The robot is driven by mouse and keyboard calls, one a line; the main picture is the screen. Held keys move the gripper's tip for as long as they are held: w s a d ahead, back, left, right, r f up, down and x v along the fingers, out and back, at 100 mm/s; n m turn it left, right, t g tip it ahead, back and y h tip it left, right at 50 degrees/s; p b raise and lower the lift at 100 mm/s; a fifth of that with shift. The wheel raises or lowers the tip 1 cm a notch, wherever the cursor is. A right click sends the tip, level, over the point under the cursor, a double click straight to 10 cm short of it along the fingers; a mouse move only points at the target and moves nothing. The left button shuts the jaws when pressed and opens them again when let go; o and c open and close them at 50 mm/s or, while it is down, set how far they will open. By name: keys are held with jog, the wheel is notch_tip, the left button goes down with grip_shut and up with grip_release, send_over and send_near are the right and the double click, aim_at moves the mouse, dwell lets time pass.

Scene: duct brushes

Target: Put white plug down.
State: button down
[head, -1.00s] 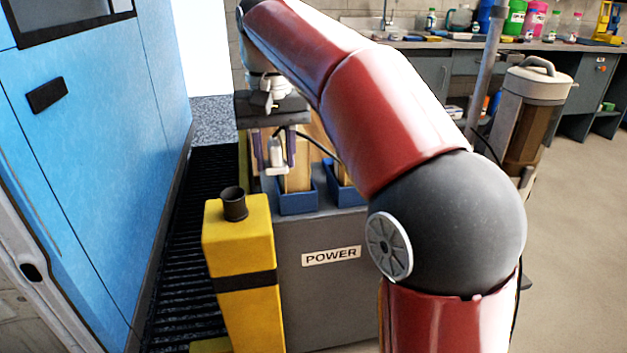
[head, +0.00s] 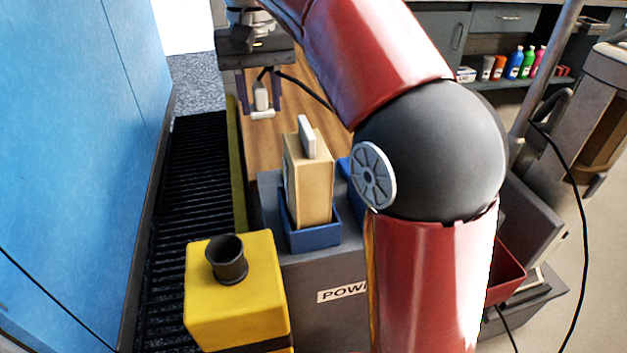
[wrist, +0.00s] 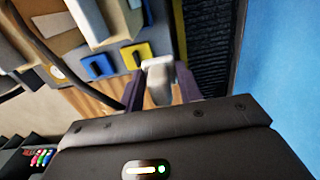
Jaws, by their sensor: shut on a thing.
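The white plug (head: 262,97) hangs upright between the fingers of my gripper (head: 263,100) in the head view, with a black cable running from it to the right. The plug also shows in the wrist view (wrist: 159,84), between the two purple fingers. My gripper is shut on it and holds it in the air, behind the tan block as the head camera sees it. Whether anything lies directly under the plug is hard to tell.
A tan block (head: 314,190) with a white piece on top stands in a blue holder (head: 312,238) on the grey POWER cabinet (head: 325,275). A yellow post (head: 235,300) with a black cup (head: 228,262) stands in front. A blue wall (head: 75,150) is at left; a wooden surface (head: 262,150) lies behind.

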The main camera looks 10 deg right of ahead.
aim_at(273, 200)
notch_tip(273, 200, down, 20)
jog(key=b, duration=0.3)
jog(key=shift+r+b, duration=0.15)
jog(key=shift+b, duration=0.25)
jog(key=c, duration=1.2)
grip_release()
